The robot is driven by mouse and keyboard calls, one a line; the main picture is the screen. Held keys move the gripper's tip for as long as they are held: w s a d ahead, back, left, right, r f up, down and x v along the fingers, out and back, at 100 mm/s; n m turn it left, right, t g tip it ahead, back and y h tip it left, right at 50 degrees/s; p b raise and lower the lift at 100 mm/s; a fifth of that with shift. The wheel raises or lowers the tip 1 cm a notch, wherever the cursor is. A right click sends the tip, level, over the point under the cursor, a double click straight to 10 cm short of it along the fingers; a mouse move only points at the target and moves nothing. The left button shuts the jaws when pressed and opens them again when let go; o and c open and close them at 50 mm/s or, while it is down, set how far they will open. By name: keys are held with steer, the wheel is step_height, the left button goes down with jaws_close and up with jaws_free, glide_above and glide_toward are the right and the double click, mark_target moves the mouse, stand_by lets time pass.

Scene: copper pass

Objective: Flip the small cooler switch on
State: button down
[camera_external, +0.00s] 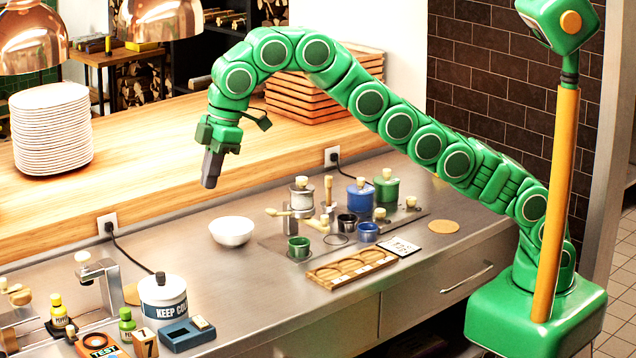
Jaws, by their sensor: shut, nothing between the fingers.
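The small cooler (163,300) is a round white tub with a blue band lettered "KEEP COLD" and a dark knob on its lid. It stands on the steel counter at the lower left. In front of it lies a blue box (181,337) with a cream piece (201,323) on top, which looks like a switch. Whether that piece is on or off cannot be told. My gripper (210,184) is shut and empty. It points down, above and behind the cooler and a little to its right, well apart from both.
A white bowl (232,231) stands below my gripper to the right. Several pots and cups crowd the counter's middle, behind a wooden tray (352,268). A plate stack (52,130) is on the wooden ledge.

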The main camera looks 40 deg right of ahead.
steer(key=shift+n, duration=0.5)
steer(key=s+a, duration=0.1)
steer(key=s+a+f, duration=0.2)
steer(key=shift+s+a, duration=0.2)
steer(key=shift+s, duration=0.05)
steer(key=shift+f, duration=0.1)
step_height(320, 180, down, 10)
steer(key=shift+f, duration=0.2)
stand_by(0.6)
steer(key=shift+f, duration=0.1)
stand_by(0.3)
